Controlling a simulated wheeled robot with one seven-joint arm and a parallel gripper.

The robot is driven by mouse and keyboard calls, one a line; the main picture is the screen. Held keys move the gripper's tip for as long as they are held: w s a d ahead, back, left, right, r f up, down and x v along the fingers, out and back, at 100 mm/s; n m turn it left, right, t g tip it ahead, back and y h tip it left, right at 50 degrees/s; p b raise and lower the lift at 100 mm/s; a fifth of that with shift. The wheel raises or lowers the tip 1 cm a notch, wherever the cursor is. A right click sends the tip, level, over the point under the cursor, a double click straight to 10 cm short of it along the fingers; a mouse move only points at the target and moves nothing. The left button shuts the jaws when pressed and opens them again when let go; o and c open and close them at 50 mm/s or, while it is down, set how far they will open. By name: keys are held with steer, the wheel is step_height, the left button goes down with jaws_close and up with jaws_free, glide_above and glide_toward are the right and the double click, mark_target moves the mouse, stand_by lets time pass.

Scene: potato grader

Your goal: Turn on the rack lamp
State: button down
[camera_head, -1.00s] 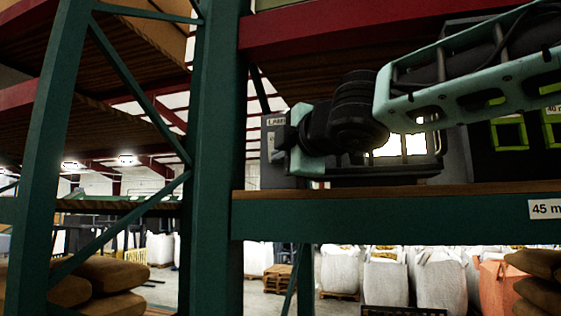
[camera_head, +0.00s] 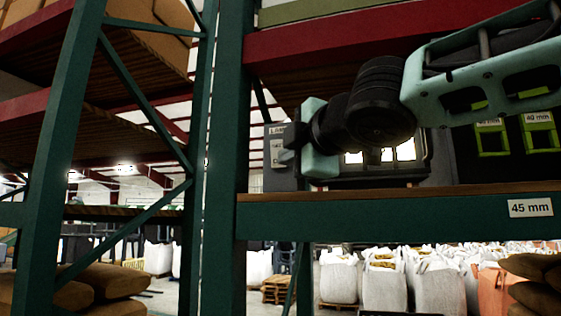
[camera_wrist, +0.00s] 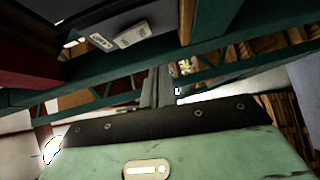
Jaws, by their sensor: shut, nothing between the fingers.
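A grey box (camera_head: 273,178) with a partly hidden label, seeming to begin with "LA", stands at the left end of the shelf beside the upright. My gripper (camera_head: 288,157) is shut and empty, and its tip overlaps this box in the head view; I cannot tell whether it touches. In the wrist view, a dark panel at upper left carries a small white label (camera_wrist: 100,42) and a pale block (camera_wrist: 132,35), perhaps a switch. My mint gripper body fills the bottom there. Behind my wrist a dark frame (camera_head: 385,180) shows bright panels; I cannot tell whether it is the lamp.
The green upright (camera_head: 222,200) and the shelf beam (camera_head: 380,218) marked 45 mm bound the shelf bay. A red beam (camera_head: 350,42) runs above my arm. Bright green frames (camera_head: 540,135) stand at right. White bulk bags (camera_head: 385,285) stand beyond, below the shelf.

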steer(key=v, duration=0.2)
steer(key=f+v, duration=0.1)
steer(key=v, duration=0.2)
steer(key=shift+s+d+b, duration=0.1)
steer(key=shift+s+b, duration=0.05)
steer(key=shift+b, duration=0.25)
steer(key=s+d+f+m+g+h+b, duration=0.15)
steer(key=f+m+g, duration=0.25)
steer(key=f, duration=1.2)
steer(key=s+f+m+g+h, duration=0.3)
steer(key=f+m+g, duration=0.1)
steer(key=f, duration=1.1)
steer(key=s+d+f+m+g+h, duration=0.1)
steer(key=s+d+f+m+g, duration=0.2)
steer(key=s+f, duration=0.5)
steer(key=s+d+f+m+g+h, duration=0.1)
steer(key=s+d+f+m+g, duration=0.2)
steer(key=s+f, duration=0.6)
step_height(320, 180, down, 3)
steer(key=shift+d+r+m+g+b, duration=0.15)
steer(key=shift+d+m+g+b, duration=0.2)
steer(key=shift+g, duration=0.45)
steer(key=shift+a, duration=0.1)
